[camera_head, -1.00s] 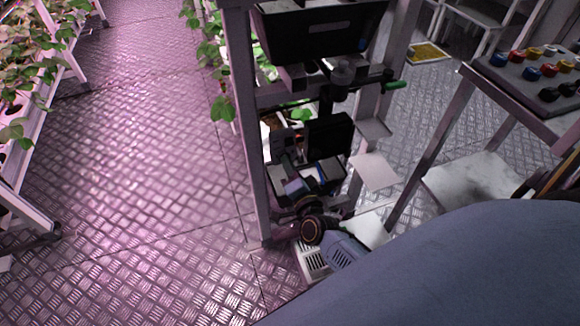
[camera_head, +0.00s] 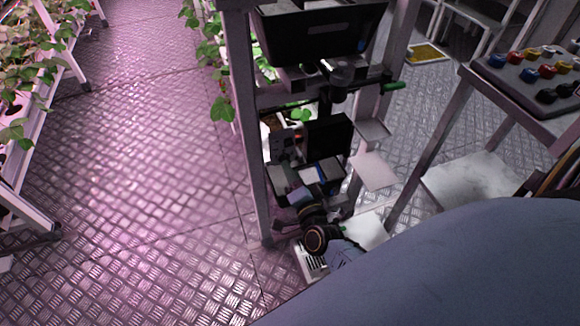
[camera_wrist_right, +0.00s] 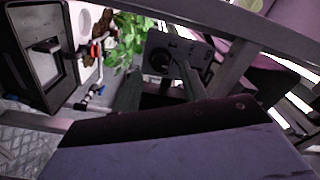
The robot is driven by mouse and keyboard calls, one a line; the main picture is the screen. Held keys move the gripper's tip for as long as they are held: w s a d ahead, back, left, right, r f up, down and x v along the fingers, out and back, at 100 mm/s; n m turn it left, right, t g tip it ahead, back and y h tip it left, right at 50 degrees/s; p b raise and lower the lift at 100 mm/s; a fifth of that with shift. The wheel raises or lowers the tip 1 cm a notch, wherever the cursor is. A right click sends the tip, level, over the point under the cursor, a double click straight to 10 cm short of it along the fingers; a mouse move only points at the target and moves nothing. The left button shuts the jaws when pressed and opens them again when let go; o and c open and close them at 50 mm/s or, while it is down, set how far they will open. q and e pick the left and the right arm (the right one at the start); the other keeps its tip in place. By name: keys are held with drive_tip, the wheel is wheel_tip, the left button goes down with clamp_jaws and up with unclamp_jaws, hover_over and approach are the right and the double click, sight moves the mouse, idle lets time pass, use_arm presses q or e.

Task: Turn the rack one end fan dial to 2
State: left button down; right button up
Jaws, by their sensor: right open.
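In the right wrist view, a grey control panel (camera_wrist_right: 183,47) carries a dark round dial (camera_wrist_right: 160,62) and some small marks too blurred to read. My right gripper (camera_wrist_right: 158,82) is open. Its two dark fingers point at the panel, one on either side of the dial's line of sight. I cannot tell whether they touch the dial. In the head view my right gripper (camera_head: 292,160) is low inside the rack end frame, with its fingertips mostly hidden. The dial's setting is not readable. My left gripper is not in view.
A rack post (camera_head: 250,150) stands left of my right arm. A black bin (camera_head: 320,35) sits above it, and a black box (camera_head: 328,135) is beside it. A stand with coloured knobs (camera_head: 540,72) is at right. Open floor (camera_head: 150,180) lies left.

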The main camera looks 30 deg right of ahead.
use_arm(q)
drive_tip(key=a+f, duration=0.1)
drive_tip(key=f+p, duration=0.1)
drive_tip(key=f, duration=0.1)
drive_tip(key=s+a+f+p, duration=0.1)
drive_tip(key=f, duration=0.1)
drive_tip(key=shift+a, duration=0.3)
use_arm(e)
drive_tip(key=v, duration=1.1)
